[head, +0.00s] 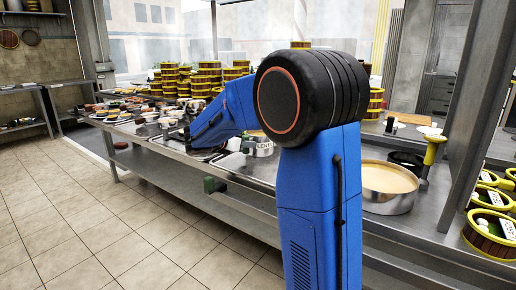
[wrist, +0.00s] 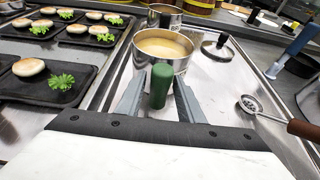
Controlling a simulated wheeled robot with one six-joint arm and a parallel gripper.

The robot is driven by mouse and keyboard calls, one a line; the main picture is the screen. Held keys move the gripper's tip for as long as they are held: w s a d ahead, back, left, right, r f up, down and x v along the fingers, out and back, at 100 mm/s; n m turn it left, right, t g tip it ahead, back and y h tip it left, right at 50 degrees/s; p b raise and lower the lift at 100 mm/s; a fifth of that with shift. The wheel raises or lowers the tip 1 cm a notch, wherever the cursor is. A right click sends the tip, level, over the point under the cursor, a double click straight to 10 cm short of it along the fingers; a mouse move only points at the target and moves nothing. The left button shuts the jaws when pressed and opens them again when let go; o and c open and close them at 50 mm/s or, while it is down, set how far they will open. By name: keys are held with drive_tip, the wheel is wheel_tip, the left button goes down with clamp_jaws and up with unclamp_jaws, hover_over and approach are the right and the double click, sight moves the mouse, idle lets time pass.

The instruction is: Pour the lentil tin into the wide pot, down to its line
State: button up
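A tin with a partly visible lettered label, seemingly the lentil tin (head: 264,149), stands on the counter just behind my arm in the head view. The wide pot (head: 388,203), a steel pot with beige contents, stands on the counter at right. In the wrist view my gripper (wrist: 160,80) has a green upright grip (wrist: 161,88) between its two grey fingers. I cannot tell whether the fingers press on it. Directly behind the grip is a steel vessel (wrist: 178,66) with yellowish contents. No label shows on it, and its join to the grip is hidden.
Dark trays (wrist: 72,88) with buns and lettuce lie left in the wrist view. A second steel vessel (wrist: 165,17) stands behind. A strainer ladle (wrist: 250,105) lies at right. Stacked steamers (head: 208,75) stand at the back of the counter; more baskets (head: 490,240) are at right.

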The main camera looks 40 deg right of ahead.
sight(245, 136)
clamp_jaws()
drive_tip(key=shift+r, duration=1.85)
